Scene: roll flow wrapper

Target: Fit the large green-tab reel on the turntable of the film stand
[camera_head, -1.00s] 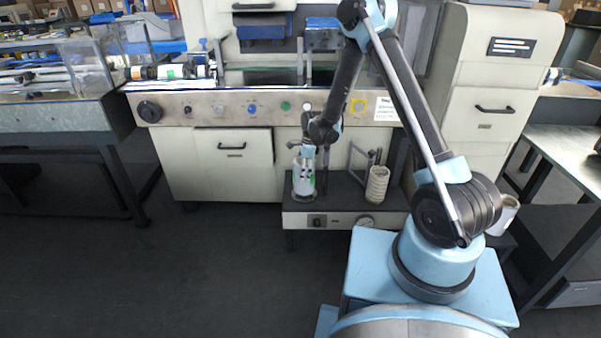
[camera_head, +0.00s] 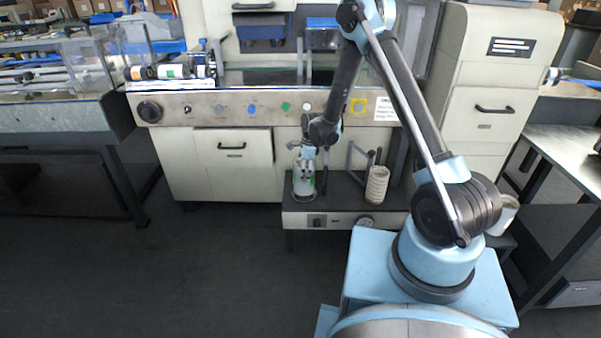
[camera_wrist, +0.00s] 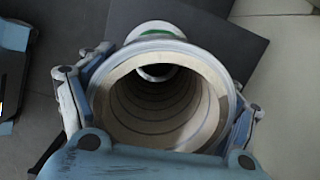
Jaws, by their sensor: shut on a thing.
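The large white reel with a green tab (camera_head: 304,181) stands upright at the left of the film stand (camera_head: 300,221), over the turntable (camera_head: 303,200). Only a sliver of the turntable shows below the reel. My gripper (camera_head: 305,159) is shut on the reel from above, with its fingers on both sides of the upper rim. In the wrist view I look down into the open core of the reel (camera_wrist: 160,140), with a pale round part and a green patch at its far end. Whether the reel fully rests on the turntable cannot be told.
A ribbed beige roll (camera_head: 377,185) stands at the right of the film stand, beside a thin metal arm (camera_head: 357,158). The wrapper's cream cabinet (camera_head: 231,165) rises behind. A green-tab roll (camera_head: 174,71) lies on the machine at upper left. The floor in front is clear.

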